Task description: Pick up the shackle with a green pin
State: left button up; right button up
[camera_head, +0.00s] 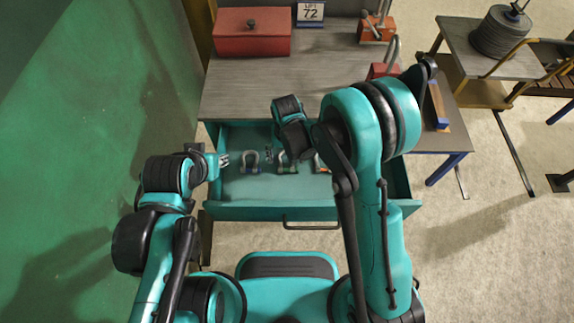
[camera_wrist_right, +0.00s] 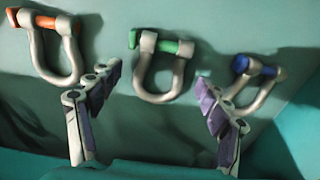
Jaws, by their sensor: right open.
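The shackle with a green pin (camera_wrist_right: 160,68) lies in the open drawer, a grey U-shape with its pin end at the top in the right wrist view. In the head view this shackle (camera_head: 287,166) is partly hidden by my right gripper (camera_head: 281,153). In the right wrist view my right gripper (camera_wrist_right: 158,78) is open, with one finger to each side of the green-pin shackle and nothing held. My left gripper (camera_head: 222,160) is over the left part of the drawer, left of the shackles; its finger opening is too small to make out.
An orange-pin shackle (camera_wrist_right: 53,45) and a blue-pin shackle (camera_wrist_right: 252,80) lie on either side in the drawer (camera_head: 225,209). A red box (camera_head: 252,41) and red-based tools stand on the workbench (camera_head: 235,85). A green wall is at left.

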jog(key=shift+f, duration=0.15)
jog(key=shift+c, duration=0.6)
jog(key=c, duration=1.3)
jog(key=shift+c, duration=0.2)
jog(key=shift+r+p, duration=0.35)
jog(key=shift+r, duration=0.15)
jog(key=r+p, duration=0.1)
jog(key=r, duration=0.1)
jog(key=r+p, duration=0.1)
jog(key=r, duration=0.1)
jog(key=shift+d, duration=0.4)
jog(key=s+d+r+p, duration=0.2)
jog(key=d+r, duration=0.4)
jog(key=d, duration=0.4)
jog(key=shift+d+p, duration=0.35)
jog(key=shift+p, duration=0.35)
